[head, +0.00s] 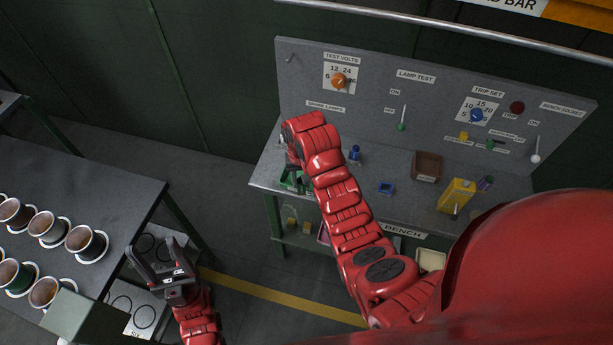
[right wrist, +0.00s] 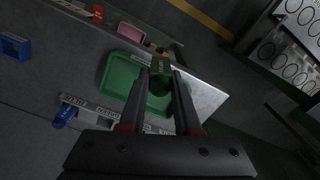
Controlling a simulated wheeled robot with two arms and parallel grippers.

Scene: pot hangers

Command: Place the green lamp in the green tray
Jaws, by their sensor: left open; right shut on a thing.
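The green tray (right wrist: 118,80) lies near the end of the bench in the right wrist view; in the head view its edge (head: 285,179) shows below my right gripper (head: 293,168), mostly covered by the arm. In the right wrist view my right gripper (right wrist: 161,78) is shut on a small dark green piece, the green lamp (right wrist: 160,66). The lamp appears over the tray; I cannot tell whether it touches it. My left gripper (head: 160,262) is open and empty, by the left table's edge.
A blue lamp (head: 355,153) and a blue tray (head: 386,188) are on the bench right of my right arm. A brown bin (head: 427,166) and a yellow box (head: 456,195) stand further right. The panel (head: 440,90) with knobs and levers rises behind. Several cups stand on the left table (head: 100,185).

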